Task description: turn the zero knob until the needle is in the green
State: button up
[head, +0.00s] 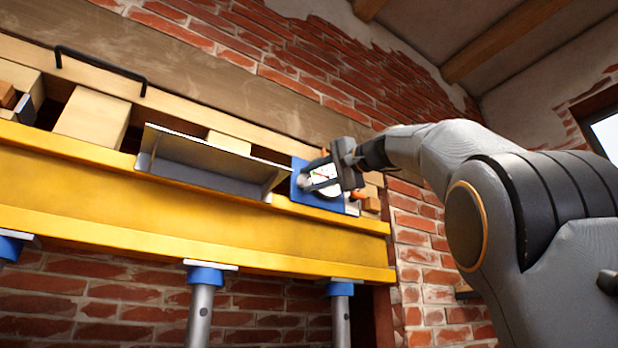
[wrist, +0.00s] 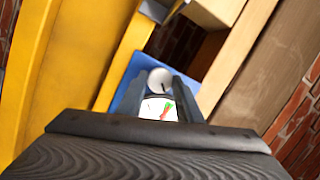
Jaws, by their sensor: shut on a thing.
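A blue gauge unit (head: 299,194) stands on the yellow beam at its right end. Its white dial face (wrist: 154,109) shows between my fingers in the wrist view, with a green and red mark on it. The needle's exact place is too small to tell. The round grey-white zero knob (wrist: 160,80) sits beyond the dial, with a dark line on its face. My gripper (head: 318,178) reaches across the dial and is shut on the knob, one finger on each side. In the head view the fingers partly hide the dial.
A yellow beam (head: 180,213) runs along the brick wall on grey props with blue heads (head: 205,275). A metal angle bracket (head: 205,160) stands on it left of the gauge. Wooden blocks (head: 92,118) and an orange-tipped part (head: 358,196) are nearby.

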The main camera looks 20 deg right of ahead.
jog(key=shift+d+r, duration=0.1)
jog(key=shift+r, duration=0.05)
jog(key=o, duration=1)
jog(key=shift+d, duration=0.1)
jog(key=shift+s, duration=0.15)
jog(key=b+v, duration=0.3)
jog(key=v, duration=0.4)
jog(key=shift+s+b, duration=0.2)
jog(key=shift+b, duration=0.1)
